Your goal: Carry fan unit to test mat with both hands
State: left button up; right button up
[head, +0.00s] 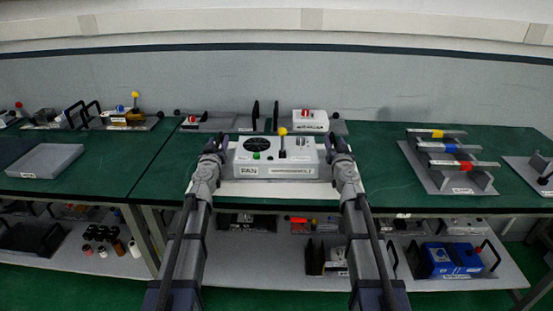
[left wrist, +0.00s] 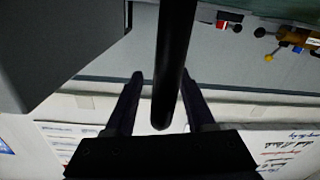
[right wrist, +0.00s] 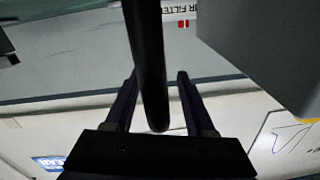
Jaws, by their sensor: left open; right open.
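The fan unit (head: 275,159) is a pale grey box with a round black grille, a green button and a yellow-knobbed lever. In each wrist view a black handle bar (left wrist: 173,60) (right wrist: 147,60) lies between two parted fingers. Both grippers are open, around the bars but not closed on them. I cannot tell which surface is the test mat.
A grey tray (head: 45,161) lies on the left bench. A rack with yellow, blue and red blocks (head: 447,162) stands to the right. Several devices, including a white box (head: 311,120), line the back. A lower shelf (head: 290,262) holds more items.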

pick_arm(q)
jog(key=c, duration=0.8)
pick_arm(e)
jog(key=c, duration=0.8)
pick_arm(q)
grip_shut()
pick_arm(e)
grip_shut()
pick_arm(q)
jog(key=shift+d, duration=0.15)
pick_arm(e)
jog(key=shift+a, duration=0.15)
